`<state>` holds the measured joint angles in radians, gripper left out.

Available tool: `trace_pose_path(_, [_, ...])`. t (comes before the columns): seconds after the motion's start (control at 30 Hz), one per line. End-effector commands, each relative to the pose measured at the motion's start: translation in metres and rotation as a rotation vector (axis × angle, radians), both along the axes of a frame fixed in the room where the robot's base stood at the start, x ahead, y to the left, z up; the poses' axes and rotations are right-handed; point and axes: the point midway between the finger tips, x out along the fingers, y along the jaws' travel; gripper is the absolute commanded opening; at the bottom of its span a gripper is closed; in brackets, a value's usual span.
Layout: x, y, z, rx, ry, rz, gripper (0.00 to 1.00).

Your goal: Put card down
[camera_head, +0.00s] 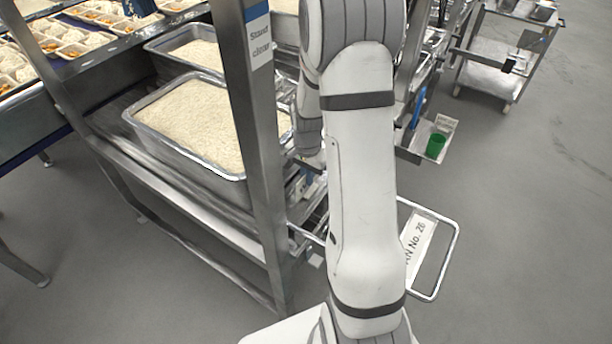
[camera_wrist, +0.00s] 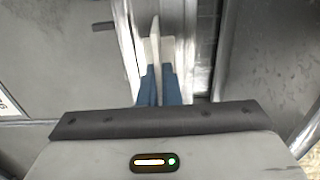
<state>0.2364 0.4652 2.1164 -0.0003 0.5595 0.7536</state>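In the wrist view my gripper (camera_wrist: 158,72) points ahead with its two blue fingers close together. A thin pale card (camera_wrist: 155,34) stands between them, seen nearly edge-on, with its upper end sticking out past the fingertips. Its face and any print cannot be read. In the head view my arm hides most of the gripper, beside the steel rack's post, and I cannot make out the held card there.
A steel rack (camera_head: 257,130) holds deep trays of rice (camera_head: 190,118). Filled food trays (camera_head: 75,45) lie at upper left. A small shelf with a green cup (camera_head: 436,146) and a printed card (camera_head: 446,123) is right of my arm. A steel cart (camera_head: 490,75) stands behind.

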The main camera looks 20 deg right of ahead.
Motion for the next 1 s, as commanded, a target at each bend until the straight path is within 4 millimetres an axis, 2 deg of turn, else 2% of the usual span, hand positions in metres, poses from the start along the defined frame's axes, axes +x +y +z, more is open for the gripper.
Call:
trace_pose_path(0.1, [0.0,0.0,-0.004,0.0,0.0,0.0,0.0])
trace_pose_path(0.2, [0.0,0.0,-0.003,0.0,0.0,0.001,0.11])
trace_pose_path(0.4, [0.0,0.0,-0.003,0.0,0.0,0.001,0.26])
trace_pose_path(0.67, [0.0,0.001,0.0,0.0,0.0,0.001,0.26])
trace_pose_path(0.83, [0.001,0.001,0.02,-0.001,-0.004,0.002,0.26])
trace_pose_path(1.0, [0.001,0.001,0.058,-0.002,-0.006,0.002,0.26])
